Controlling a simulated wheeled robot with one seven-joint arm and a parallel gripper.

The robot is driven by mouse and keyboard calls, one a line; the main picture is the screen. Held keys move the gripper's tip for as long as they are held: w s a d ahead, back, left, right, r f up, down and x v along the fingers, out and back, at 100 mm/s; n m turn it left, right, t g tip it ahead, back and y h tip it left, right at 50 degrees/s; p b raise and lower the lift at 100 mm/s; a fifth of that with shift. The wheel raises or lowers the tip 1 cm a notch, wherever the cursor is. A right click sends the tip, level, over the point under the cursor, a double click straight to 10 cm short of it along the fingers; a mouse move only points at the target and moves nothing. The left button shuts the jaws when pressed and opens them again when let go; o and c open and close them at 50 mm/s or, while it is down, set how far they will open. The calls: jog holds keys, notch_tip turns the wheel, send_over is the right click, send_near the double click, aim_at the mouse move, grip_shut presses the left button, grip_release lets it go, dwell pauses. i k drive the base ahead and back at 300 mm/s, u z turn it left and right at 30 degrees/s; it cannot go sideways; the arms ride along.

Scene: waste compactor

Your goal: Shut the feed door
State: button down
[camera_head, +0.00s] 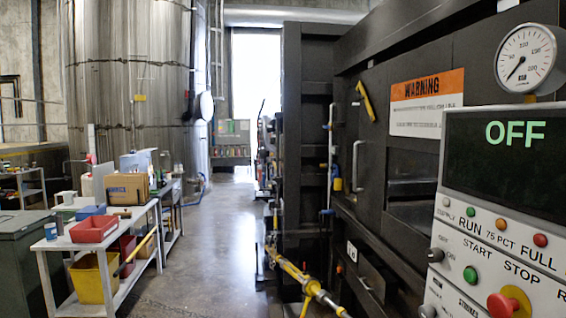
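The waste compactor is a large dark machine (380,60) filling the right side of the view. A tall dark ribbed panel (305,110) stands out at its left; I cannot tell whether it is the feed door or part of the frame. A light vertical handle (356,165) is on the machine's front. A recessed grey area (412,215) shows below the warning sign; I cannot tell whether it is an opening. My gripper is not clearly seen. A yellow-and-grey rod-like part (305,283) runs up from the bottom edge in front of the machine.
A control panel (505,215) reading OFF, with several buttons and a gauge (527,58), is close at right. A warning sign (428,102) is on the machine. A cart (132,282) with bins stands left. The concrete floor (222,250) between is clear.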

aim_at(415, 108)
jog(key=u, duration=0.6)
jog(key=i, duration=1.55)
jog(key=z, duration=0.4)
jog(key=i, duration=1.25)
jog(key=z, duration=1)
